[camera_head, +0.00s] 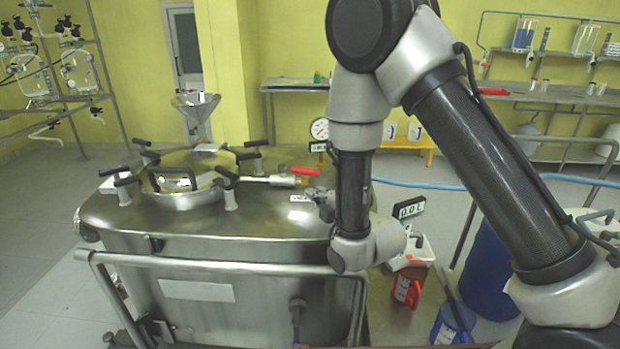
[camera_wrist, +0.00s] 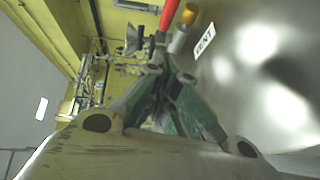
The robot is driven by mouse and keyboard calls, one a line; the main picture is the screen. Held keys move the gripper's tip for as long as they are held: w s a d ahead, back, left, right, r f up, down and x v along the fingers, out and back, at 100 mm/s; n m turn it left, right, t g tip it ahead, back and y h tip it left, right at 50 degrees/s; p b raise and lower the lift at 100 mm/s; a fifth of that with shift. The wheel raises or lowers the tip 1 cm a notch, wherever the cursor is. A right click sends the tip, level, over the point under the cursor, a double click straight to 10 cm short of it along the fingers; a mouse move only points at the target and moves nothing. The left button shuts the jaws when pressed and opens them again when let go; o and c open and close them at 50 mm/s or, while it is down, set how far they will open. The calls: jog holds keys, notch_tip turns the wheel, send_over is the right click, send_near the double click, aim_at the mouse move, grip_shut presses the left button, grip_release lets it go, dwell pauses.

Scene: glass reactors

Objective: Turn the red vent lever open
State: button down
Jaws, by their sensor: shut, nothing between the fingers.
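The red vent lever (camera_head: 306,171) sits on a valve with a brass part and a silver pipe, on top of the steel reactor vessel (camera_head: 250,222). In the wrist view the red lever (camera_wrist: 168,14) shows at the top edge, beside the brass part (camera_wrist: 187,14) and the white VENT label (camera_wrist: 204,42). My gripper (camera_wrist: 160,68) is shut and empty, its fingers brought together below the lever in that view. Whether the tips touch the lever cannot be told. In the head view my gripper (camera_head: 318,195) is small, just below and right of the lever.
A round hatch with black-handled clamps (camera_head: 228,180) is left of the valve. A pressure gauge (camera_head: 320,129) stands behind it. A steel rail (camera_head: 220,257) runs across the vessel's front. A digital display (camera_head: 409,208) and a red container (camera_head: 408,287) are to the right.

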aim_at(303, 171)
jog(key=x, duration=1)
jog(key=shift+w, duration=0.15)
jog(key=shift+w+d+f, duration=0.1)
jog(key=shift+w+d, duration=0.15)
jog(key=shift+w, duration=0.35)
jog(key=shift+w+d+f, duration=0.1)
jog(key=shift+w+d, duration=0.15)
jog(key=shift+w, duration=0.35)
jog(key=shift+w+f, duration=0.1)
jog(key=shift+w, duration=0.45)
jog(key=shift+w+d, duration=0.75)
jog(key=shift+w, duration=0.05)
jog(key=shift+a, duration=0.1)
jog(key=shift+s, duration=0.1)
